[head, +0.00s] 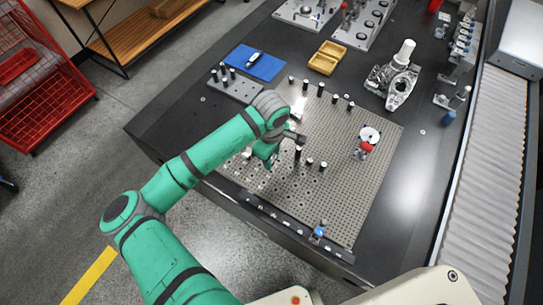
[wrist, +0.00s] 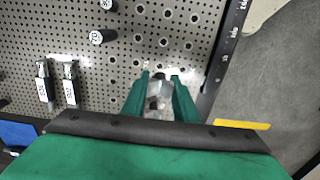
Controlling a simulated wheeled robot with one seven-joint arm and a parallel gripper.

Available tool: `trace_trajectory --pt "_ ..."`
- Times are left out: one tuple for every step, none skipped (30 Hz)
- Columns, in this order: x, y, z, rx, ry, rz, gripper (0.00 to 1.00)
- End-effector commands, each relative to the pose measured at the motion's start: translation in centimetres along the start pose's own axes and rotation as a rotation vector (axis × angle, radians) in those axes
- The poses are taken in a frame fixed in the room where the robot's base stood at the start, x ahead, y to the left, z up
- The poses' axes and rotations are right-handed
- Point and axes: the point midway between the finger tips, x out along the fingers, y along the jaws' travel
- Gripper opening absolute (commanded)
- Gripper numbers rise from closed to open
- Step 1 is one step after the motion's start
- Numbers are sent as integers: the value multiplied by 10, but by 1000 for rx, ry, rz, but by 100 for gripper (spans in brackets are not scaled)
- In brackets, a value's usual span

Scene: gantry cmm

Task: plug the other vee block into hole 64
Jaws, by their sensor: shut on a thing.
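My gripper (wrist: 159,80) points down over the perforated grey fixture plate (wrist: 130,30). In the wrist view its two green fingers are shut on a small silvery metal block (wrist: 158,90), which looks like a vee block. The block's lower end is hard to make out, so I cannot tell whether it touches the plate. In the head view my gripper (head: 267,158) is over the left part of the plate (head: 340,190), and my arm hides part of that area. Larger dark holes show around the gripper; I cannot read which one is hole 64.
A dark post with a white labelled top (wrist: 97,37) and two labelled silvery pieces (wrist: 68,85) stand on the plate. Several dark posts line its far side. A red-and-white fixture (head: 367,143) stands at the right. The plate's front right is mostly clear. A blue mat (head: 262,68) lies behind.

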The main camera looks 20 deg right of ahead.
Motion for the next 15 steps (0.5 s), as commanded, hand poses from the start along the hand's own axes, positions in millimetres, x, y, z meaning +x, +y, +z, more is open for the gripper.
trace_trajectory --pt "3 0 0 0 -1 0 1" --pt "5 0 0 0 -1 -1 1" --pt "8 0 0 0 -1 -1 1" --pt "9 0 0 0 -1 -1 1" --pt "11 0 0 -1 -1 -1 1" --pt "14 0 0 -1 -1 -1 1" --pt "15 0 0 -1 -1 -1 1" --pt "17 0 0 0 -1 -1 1" --pt "20 0 0 0 -1 -1 1" --pt "22 0 0 0 -1 -1 1" --pt "23 0 1 1 -1 -1 1" --pt "26 0 1 1 -1 -1 1" --pt "27 0 1 1 0 -1 1" --pt "29 0 1 1 -1 -1 1" --pt "31 0 1 1 -1 -1 1"
